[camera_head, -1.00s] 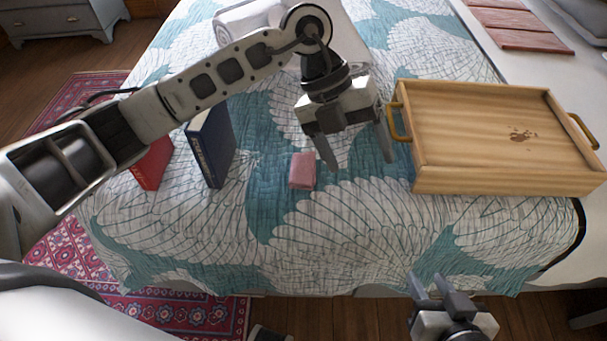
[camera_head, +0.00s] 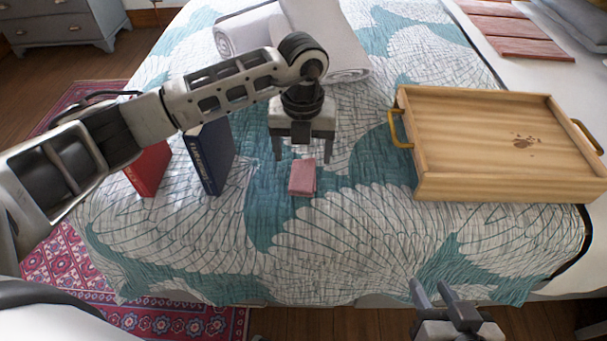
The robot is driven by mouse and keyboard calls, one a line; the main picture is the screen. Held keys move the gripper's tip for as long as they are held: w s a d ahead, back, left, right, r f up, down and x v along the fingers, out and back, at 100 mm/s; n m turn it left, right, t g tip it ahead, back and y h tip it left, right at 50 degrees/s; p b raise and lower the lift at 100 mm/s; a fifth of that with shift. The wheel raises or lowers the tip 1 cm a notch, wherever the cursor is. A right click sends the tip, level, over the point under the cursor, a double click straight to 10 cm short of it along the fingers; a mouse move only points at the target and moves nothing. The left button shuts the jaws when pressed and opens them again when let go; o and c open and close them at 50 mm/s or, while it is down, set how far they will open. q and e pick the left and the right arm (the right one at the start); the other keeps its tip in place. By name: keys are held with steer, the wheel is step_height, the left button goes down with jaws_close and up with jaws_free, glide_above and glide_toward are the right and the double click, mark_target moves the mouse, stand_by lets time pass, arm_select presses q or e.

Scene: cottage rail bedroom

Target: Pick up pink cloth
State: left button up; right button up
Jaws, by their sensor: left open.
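The pink cloth (camera_head: 302,178) is a small folded piece lying on the patterned bedspread (camera_head: 340,235) near the middle of the view. My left gripper (camera_head: 303,158) points down with its two fingers spread, one to each side of the cloth's far end. It is open and empty; I cannot tell exactly how high it is above the cloth. My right gripper (camera_head: 432,290) is at the bottom of the view, by the bed's near edge, with its fingers apart and nothing between them.
A wooden tray (camera_head: 505,188) with brass handles lies right of the cloth. A blue book (camera_head: 212,158) and a red book (camera_head: 150,170) stand at the left. Rolled white towels (camera_head: 340,50) lie behind my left gripper. The bedspread in front of the cloth is clear.

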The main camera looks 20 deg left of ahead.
mark_target(304, 171)
arm_select(q)
steer(key=f, duration=0.5)
steer(key=shift+s+d+f, duration=0.1)
steer(key=shift+s+d, duration=0.05)
steer(key=shift+s, duration=0.05)
steer(key=c, duration=1)
steer(key=shift+c, duration=0.3)
steer(key=shift+r, duration=0.8)
steer(key=s+r, duration=0.1)
steer(key=r, duration=0.1)
steer(key=s+d+r, duration=0.1)
steer(key=r, duration=0.1)
steer(key=s+d+r, duration=0.1)
steer(key=r, duration=0.1)
steer(key=shift+s+r+p, duration=0.25)
steer(key=shift+r+p, duration=0.05)
steer(key=shift+p, duration=0.1)
steer(key=s+d+r, duration=0.4)
steer(key=s+r, duration=0.1)
steer(key=s, duration=0.4)
steer(key=shift+d, duration=0.3)
